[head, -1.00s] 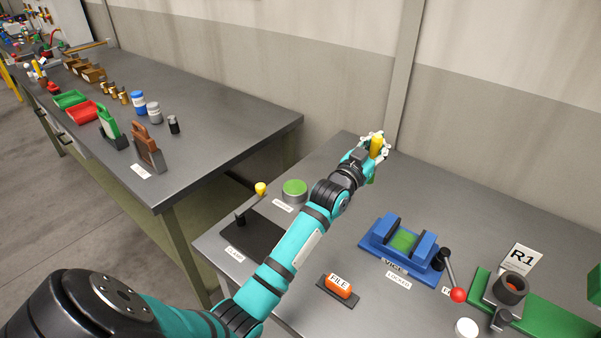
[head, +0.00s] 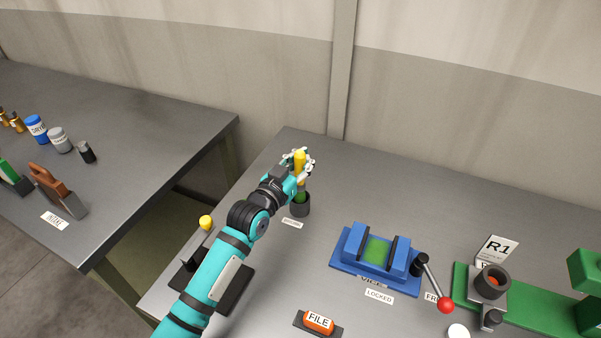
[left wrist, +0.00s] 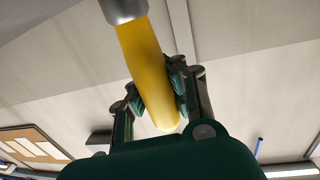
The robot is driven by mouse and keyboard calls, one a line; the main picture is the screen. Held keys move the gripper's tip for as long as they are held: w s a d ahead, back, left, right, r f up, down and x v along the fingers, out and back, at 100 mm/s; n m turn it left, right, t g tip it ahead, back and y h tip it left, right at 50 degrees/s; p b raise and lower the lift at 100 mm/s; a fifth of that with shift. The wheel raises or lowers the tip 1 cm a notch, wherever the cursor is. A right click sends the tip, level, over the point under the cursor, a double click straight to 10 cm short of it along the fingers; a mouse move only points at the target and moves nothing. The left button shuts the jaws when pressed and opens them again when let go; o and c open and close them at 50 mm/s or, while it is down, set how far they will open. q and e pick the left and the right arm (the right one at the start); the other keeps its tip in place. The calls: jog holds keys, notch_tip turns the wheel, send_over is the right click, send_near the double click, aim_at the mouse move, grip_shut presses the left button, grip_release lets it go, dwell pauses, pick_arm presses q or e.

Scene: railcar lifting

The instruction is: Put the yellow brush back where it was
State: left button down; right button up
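The yellow brush (head: 300,160) is in my left gripper (head: 299,163), upright or nearly so, above the far part of the workbench. In the left wrist view its yellow handle (left wrist: 147,70) lies between the two fingers (left wrist: 158,98), which close on it from both sides. A grey collar (left wrist: 125,9) shows at the handle's far end. A small dark round holder with green in it (head: 301,206) stands just below the gripper in the head view, with a label in front. The fingers partly cover the brush's lower end, so I cannot tell whether it enters the holder. My right gripper is not in view.
A blue vice (head: 345,259) stands to the right, with a red-knobbed lever (head: 445,305). An orange file block (head: 318,322) lies in front. A yellow-knobbed clamp (head: 206,222) is left, partly behind my arm. A second bench (head: 130,110) stands left, across a gap.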

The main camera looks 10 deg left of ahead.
pick_arm(q)
jog(key=shift+f, duration=2.1)
jog(key=c, duration=1.4)
grip_release()
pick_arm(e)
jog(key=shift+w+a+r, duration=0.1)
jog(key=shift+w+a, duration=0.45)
pick_arm(q)
jog(key=shift+r+b+v, duration=0.15)
jog(key=shift+b+v, duration=0.25)
jog(key=shift+v, duration=2.6)
jog(key=shift+r+b+v, duration=0.15)
jog(key=shift+b+v, duration=0.2)
jog(key=shift+v, duration=2.65)
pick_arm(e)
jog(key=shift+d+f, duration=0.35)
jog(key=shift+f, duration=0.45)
